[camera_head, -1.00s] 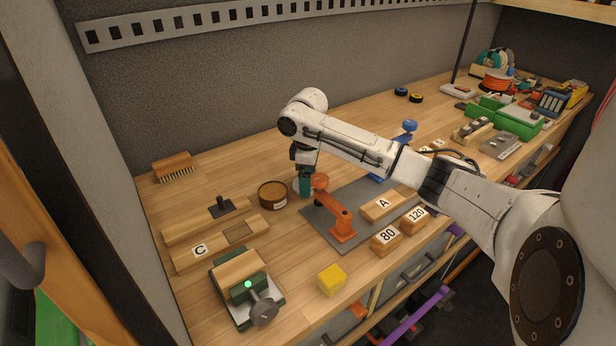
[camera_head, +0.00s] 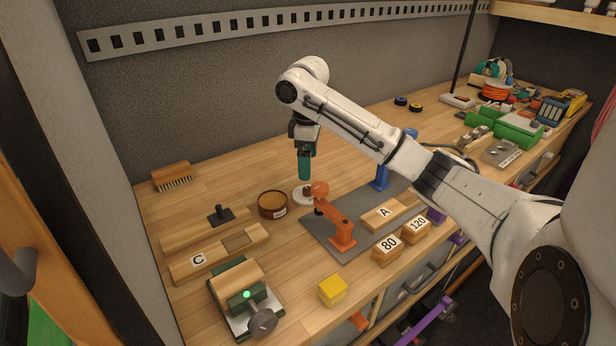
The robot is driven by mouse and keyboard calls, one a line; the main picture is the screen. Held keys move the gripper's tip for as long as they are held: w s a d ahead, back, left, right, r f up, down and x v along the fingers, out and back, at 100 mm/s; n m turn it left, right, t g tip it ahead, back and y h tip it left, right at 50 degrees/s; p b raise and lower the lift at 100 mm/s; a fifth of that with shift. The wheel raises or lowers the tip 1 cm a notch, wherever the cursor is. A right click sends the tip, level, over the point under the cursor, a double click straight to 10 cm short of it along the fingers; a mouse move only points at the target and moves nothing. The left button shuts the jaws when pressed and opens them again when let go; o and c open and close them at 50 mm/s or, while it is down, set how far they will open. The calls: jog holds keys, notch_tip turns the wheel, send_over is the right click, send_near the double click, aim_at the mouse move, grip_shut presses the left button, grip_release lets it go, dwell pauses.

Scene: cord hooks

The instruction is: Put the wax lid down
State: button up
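The wax lid (camera_head: 301,197) is a pale round disc with a small brown knob.
The orange clamp (camera_head: 343,232) stands on a grey mat (camera_head: 318,232) close to the lid. Wooden blocks marked A (camera_head: 385,214), 80 (camera_head: 388,248) and 120 (camera_head: 417,228) lie to the right. A brush (camera_head: 172,174) lies back left. Bench behind the tin is clear.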

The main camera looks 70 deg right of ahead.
jog(key=shift+r, duration=1.55)
